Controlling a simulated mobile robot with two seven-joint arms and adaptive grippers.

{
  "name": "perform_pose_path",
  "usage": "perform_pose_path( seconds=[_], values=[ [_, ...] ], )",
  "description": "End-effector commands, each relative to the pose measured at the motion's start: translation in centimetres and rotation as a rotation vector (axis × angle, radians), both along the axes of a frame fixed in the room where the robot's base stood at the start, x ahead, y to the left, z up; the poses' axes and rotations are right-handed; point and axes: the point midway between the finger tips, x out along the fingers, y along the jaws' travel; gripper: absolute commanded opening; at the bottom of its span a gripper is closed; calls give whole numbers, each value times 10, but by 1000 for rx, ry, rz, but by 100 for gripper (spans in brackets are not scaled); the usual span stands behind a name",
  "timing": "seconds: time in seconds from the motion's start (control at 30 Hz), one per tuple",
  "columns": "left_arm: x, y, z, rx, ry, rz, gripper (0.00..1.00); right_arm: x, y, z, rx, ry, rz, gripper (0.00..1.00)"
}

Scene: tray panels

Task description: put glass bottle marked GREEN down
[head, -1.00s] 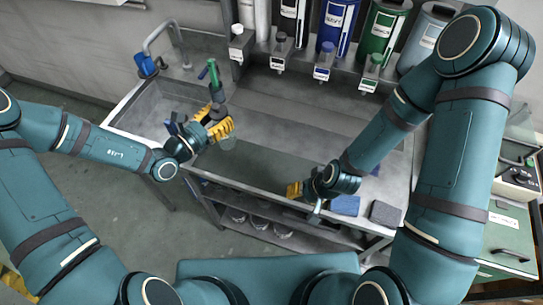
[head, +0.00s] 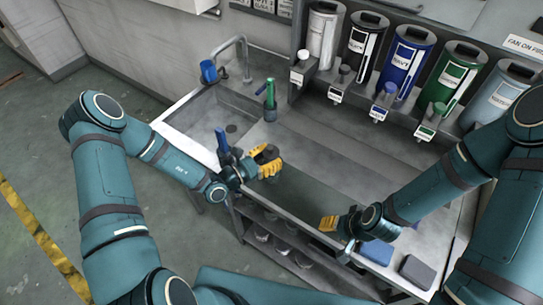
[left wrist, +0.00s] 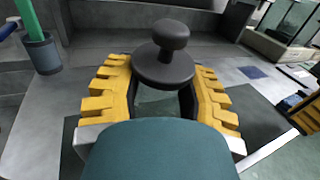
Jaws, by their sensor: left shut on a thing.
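My left gripper (head: 266,163) is over the workbench with its yellow fingers shut on a bottle (head: 266,153). In the left wrist view the bottle's round black stopper (left wrist: 164,60) stands up between the fingers (left wrist: 160,95), and a bit of clear glass shows below it. The fingers and my wrist hide most of the body, and no GREEN label can be read. The bottle looks roughly upright. I cannot tell whether its base touches the dark mat (head: 310,195) beneath. My right gripper (head: 331,226) is low near the bench's front edge; its opening cannot be judged.
A green-handled tool in a grey cup (head: 270,113) stands behind my left gripper. A sink (head: 205,118) lies to the left. Labelled canisters, one green (head: 448,78), line the back. A blue sponge (head: 378,251) and a grey one (head: 417,272) lie at the front right.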

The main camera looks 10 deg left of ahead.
Motion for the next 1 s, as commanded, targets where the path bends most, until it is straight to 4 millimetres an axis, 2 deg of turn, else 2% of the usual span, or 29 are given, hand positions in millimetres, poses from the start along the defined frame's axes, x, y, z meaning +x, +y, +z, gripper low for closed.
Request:
perform_pose_path(
  seconds=[0.33,0.37,0.4,0.8,1.0],
  values=[
    [0,0,-3,0,-1,0,0,0,0,-2,0,0,0,47],
    [0,0,-3,1,-1,0,54,0,0,-2,0,0,0,47],
    [0,0,-2,1,-1,0,68,0,0,-1,0,0,0,47],
    [0,1,2,1,-1,1,68,0,0,1,0,0,0,47],
    [-21,22,0,1,1,4,68,0,0,-2,0,0,0,47]
  ],
)
